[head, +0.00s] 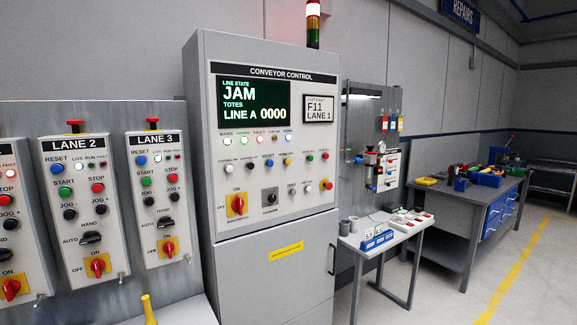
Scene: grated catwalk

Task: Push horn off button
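The conveyor control cabinet (262,225) stands in the middle of the head view. Its screen (253,104) reads JAM, LINE A 0000. Below a row of lamps, its upper button row has a white button (229,169), a black button (249,166), a blue button (268,162), a yellow button (287,161), a green button (310,157) and a red button (325,156). Lower are two pale buttons and a red mushroom button (326,184). The small labels are too blurred to tell which button is horn off. Neither gripper is in view.
Lane 2 (84,210) and Lane 3 (154,195) control boxes hang at left above a pale ledge. A yellow object (149,310) stands at the bottom edge. A small table (384,240) and a workbench (469,210) stand at right. Floor is clear at lower right.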

